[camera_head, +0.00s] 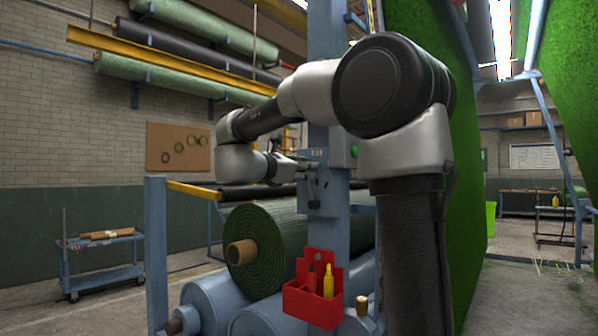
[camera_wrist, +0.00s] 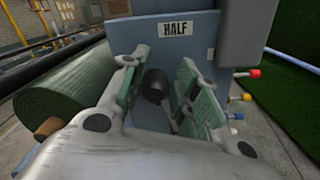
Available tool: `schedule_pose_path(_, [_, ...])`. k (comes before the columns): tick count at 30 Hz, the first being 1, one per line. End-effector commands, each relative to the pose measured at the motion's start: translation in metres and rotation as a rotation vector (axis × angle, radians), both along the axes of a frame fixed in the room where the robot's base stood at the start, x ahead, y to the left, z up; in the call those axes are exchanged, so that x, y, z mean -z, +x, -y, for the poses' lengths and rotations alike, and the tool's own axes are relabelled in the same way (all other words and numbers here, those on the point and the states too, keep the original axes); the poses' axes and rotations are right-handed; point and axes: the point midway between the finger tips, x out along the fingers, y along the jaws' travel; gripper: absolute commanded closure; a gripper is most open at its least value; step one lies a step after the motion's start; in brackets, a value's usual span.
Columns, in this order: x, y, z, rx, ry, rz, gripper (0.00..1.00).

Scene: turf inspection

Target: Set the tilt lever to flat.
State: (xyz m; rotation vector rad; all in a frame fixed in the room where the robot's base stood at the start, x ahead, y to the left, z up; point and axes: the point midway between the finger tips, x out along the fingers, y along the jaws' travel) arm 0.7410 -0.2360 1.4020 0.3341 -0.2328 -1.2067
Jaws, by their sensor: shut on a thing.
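The tilt lever's dark round knob (camera_wrist: 155,86) sits between my gripper's two green-padded fingers in the wrist view. Part of its stem shows below and to the right of the knob. My gripper (camera_wrist: 159,88) is shut on the lever. Behind it is a blue-grey plate (camera_wrist: 196,42) with a label reading HALF (camera_wrist: 174,29) above the knob. In the head view my gripper (camera_head: 284,166) reaches the grey lever housing (camera_head: 318,158) on the blue post; the knob is too small to make out there.
A green turf roll (camera_head: 283,232) lies left of the post, above blue rollers (camera_head: 210,302). A red caddy (camera_head: 313,305) with a yellow bottle hangs below the housing. Red, yellow and blue knobs (camera_wrist: 246,98) stick out at the plate's right. A turf sheet (camera_head: 478,210) hangs at right.

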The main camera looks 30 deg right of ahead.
Motion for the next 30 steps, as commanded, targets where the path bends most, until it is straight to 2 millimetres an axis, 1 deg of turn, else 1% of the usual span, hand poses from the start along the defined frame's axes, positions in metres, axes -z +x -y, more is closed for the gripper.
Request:
schedule_pose_path(6, [-0.003,-0.011,0.003,-0.006,0.043,0.119,1.00])
schedule_pose_path(12, [-0.003,-0.017,0.006,-0.006,0.065,0.180,1.00])
schedule_pose_path(27, [-0.003,-0.019,0.006,-0.006,0.071,0.200,1.00])
schedule_pose_path(28, [-0.003,-0.019,0.006,-0.006,0.071,0.200,0.66])
schedule_pose_path(30, [-0.003,-0.019,0.006,-0.006,0.071,0.199,0.54])
